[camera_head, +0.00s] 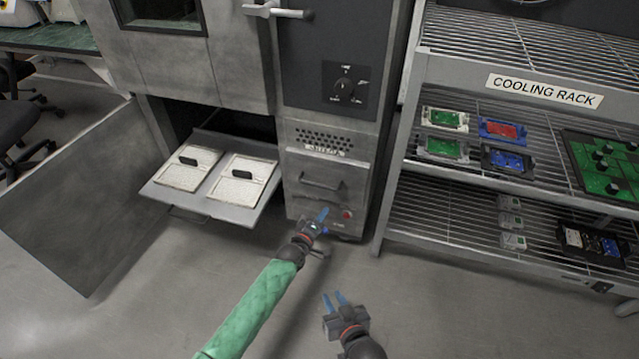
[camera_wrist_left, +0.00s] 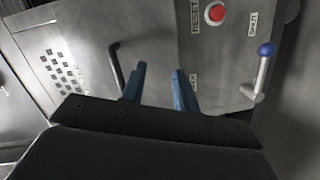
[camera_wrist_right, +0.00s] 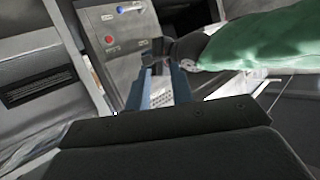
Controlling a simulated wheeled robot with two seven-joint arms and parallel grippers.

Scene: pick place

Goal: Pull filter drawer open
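A grey drawer (camera_head: 232,213) sticks out of the machine's lower opening, holding two pale rectangular panels with black grips. To its right, a closed metal front has a bar handle (camera_head: 322,183) below a vent grille. No readable label shows which is the filter drawer. My left gripper (camera_head: 322,217) is open and empty in front of the lower part of this front, below the bar handle. In the left wrist view, the dark handle (camera_wrist_left: 117,66) is just left of the fingers, not between them. My right gripper (camera_head: 335,299) is open and empty, lower, above the floor.
A red button (camera_head: 346,214) and a blue-knobbed lever (camera_wrist_left: 264,65) are on the same front. An open door panel (camera_head: 75,200) stands at left. A cooling rack (camera_head: 545,89) with trays and boards stands at right. The floor before the machine is clear.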

